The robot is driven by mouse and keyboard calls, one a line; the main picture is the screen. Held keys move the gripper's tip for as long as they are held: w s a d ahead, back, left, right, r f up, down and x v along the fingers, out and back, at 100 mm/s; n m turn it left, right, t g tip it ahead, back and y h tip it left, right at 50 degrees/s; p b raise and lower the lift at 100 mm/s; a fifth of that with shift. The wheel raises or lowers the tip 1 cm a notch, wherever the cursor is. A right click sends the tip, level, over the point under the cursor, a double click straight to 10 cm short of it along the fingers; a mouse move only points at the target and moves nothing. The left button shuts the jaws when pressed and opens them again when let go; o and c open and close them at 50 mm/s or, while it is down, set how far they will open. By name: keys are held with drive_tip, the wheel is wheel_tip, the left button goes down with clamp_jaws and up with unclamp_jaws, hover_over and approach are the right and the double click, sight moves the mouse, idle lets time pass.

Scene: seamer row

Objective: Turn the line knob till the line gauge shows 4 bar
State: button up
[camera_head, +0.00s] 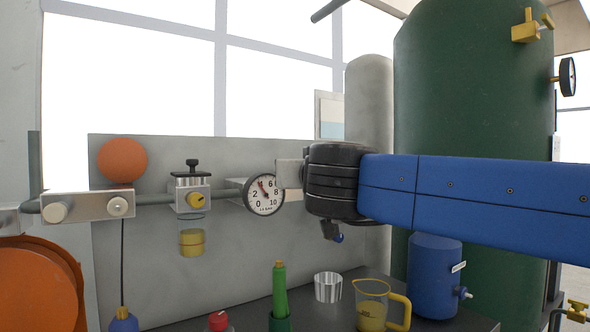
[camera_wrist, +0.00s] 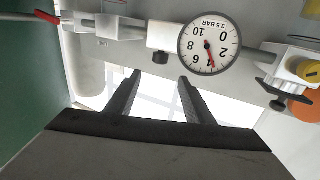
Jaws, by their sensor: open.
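The line gauge (camera_wrist: 208,43) is a white dial beside my gripper, upside down in the wrist view. It is labelled 3.5 BAR and its red needle is just short of 4. In the head view the gauge (camera_head: 265,195) stands left of my wrist. A small dark knob (camera_wrist: 160,57) is on a pale block (camera_wrist: 160,35) beside the gauge; I take it as the line knob. My gripper (camera_wrist: 159,76) is open, its dark fingertips apart and empty, just short of that knob. My arm hides the knob in the head view.
Left of the gauge is a filter unit (camera_head: 193,190) with a black top and yellow knob. Further left is a manifold (camera_head: 88,207) with silver knobs. Below stand a green bottle (camera_head: 280,290), metal cup (camera_head: 328,287), yellow jug (camera_head: 371,305) and blue canister (camera_head: 434,277).

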drive_tip(key=shift+v, duration=1.9)
